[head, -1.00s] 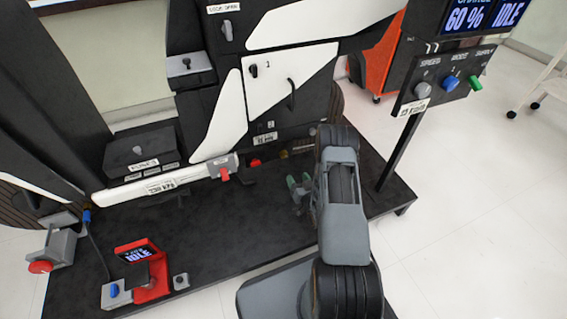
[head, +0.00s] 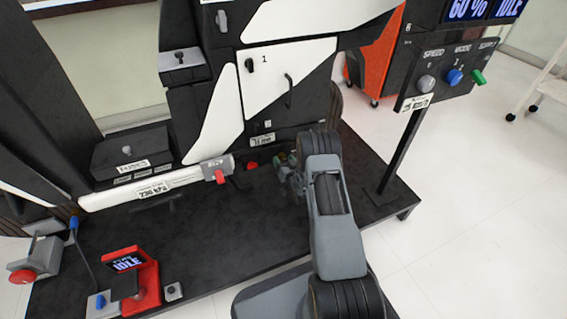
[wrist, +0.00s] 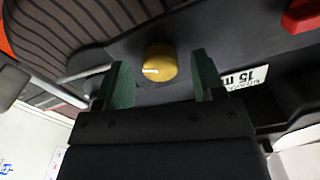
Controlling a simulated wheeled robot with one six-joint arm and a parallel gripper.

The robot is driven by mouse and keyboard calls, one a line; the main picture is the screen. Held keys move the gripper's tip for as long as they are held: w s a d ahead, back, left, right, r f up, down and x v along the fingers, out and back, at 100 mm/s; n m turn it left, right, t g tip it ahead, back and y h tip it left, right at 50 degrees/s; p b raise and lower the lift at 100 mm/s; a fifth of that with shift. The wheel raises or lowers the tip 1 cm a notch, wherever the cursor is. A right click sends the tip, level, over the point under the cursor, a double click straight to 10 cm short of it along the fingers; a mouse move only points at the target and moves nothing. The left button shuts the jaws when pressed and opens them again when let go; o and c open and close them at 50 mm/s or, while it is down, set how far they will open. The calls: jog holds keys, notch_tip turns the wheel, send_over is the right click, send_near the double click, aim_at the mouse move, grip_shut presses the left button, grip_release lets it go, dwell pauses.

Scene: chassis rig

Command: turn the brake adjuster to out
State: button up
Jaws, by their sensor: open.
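A round brass-yellow knob (wrist: 158,62) with a white pointer mark sits on the dark chassis in the wrist view; I take it to be the brake adjuster. Its mark points to the left in that view. My gripper (wrist: 160,82) is open, with one green finger on each side of the knob's near edge. I cannot tell whether either finger touches it. In the head view my gripper (head: 287,172) is low at the chassis front, and the knob is hidden behind it. A white label (wrist: 244,78) reading about 15 mm is right of the knob.
A red part (wrist: 303,14) is at the wrist view's upper right. A striped dark wheel (wrist: 85,25) and a grey rod (wrist: 85,73) are at its left. In the head view, a control post (head: 400,150) stands right of my arm. The black platform (head: 220,235) is clear at centre.

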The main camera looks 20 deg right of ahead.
jog(key=shift+w, duration=0.2)
jog(key=shift+c, duration=0.4)
jog(key=c, duration=0.9)
jog(key=shift+o, duration=0.2)
